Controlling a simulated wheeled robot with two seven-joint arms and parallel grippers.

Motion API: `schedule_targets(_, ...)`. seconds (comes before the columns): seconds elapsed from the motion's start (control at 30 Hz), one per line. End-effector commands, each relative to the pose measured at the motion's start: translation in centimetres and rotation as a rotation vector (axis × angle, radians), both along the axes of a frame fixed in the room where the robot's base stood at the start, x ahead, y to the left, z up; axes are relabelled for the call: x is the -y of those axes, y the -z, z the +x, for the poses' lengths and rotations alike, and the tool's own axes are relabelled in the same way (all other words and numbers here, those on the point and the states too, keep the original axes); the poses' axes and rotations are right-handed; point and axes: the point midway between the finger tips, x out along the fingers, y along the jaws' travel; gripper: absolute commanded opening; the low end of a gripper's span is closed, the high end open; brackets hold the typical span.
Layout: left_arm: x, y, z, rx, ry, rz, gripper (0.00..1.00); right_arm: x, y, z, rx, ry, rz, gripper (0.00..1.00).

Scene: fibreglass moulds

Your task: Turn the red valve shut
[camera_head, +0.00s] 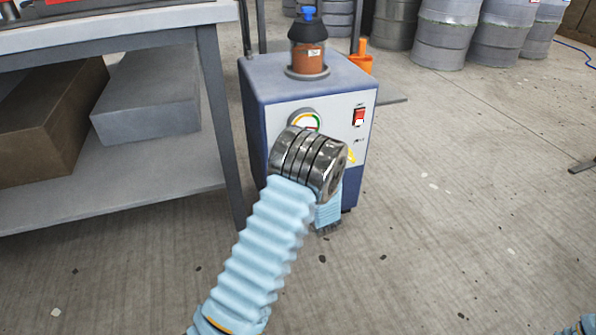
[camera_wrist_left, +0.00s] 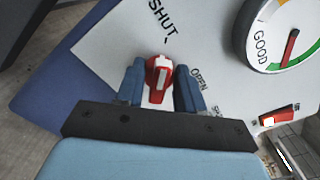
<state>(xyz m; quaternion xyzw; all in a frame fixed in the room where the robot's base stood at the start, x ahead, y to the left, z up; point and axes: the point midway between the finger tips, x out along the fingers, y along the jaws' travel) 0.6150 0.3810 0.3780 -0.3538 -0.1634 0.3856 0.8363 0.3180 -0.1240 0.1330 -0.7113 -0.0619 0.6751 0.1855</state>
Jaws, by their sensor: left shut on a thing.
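The red valve (camera_wrist_left: 160,72) is a small red handle with a white stripe, on the light front panel of a blue-sided machine (camera_head: 270,85). In the left wrist view the stripe runs up and down, its upper end toward the word SHUT. The word OPEN is to its right. My left gripper (camera_wrist_left: 159,84) has its two blue fingers on either side of the handle and is shut on it. In the head view my left wrist hides the valve and the fingers. My right gripper is not in view.
A round gauge (camera_wrist_left: 285,32) marked GOOD and a red switch (camera_head: 359,117) are close to the valve on the panel. A bottle (camera_head: 307,45) with a blue cap stands on top. A grey workbench (camera_head: 221,110) is close on the left.

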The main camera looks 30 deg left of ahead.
Motion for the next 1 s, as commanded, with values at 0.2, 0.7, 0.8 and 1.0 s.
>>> schedule_targets(0.2, 0.1, 0.1, 0.0, -0.003, 0.001, -0.003, 0.07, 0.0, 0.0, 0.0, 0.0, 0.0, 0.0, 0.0)
schedule_targets(0.7, 0.1, 0.0, 0.0, -0.001, 0.0, -0.001, 0.6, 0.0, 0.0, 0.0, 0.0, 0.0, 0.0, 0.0)
schedule_targets(0.8, 0.5, 0.0, -0.4, -0.002, 0.001, -0.001, 0.6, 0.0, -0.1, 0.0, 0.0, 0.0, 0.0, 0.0)
schedule_targets(1.0, 3.4, -0.1, -2.7, -0.004, 0.005, -0.001, 0.6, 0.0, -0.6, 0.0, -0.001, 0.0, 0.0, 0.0)
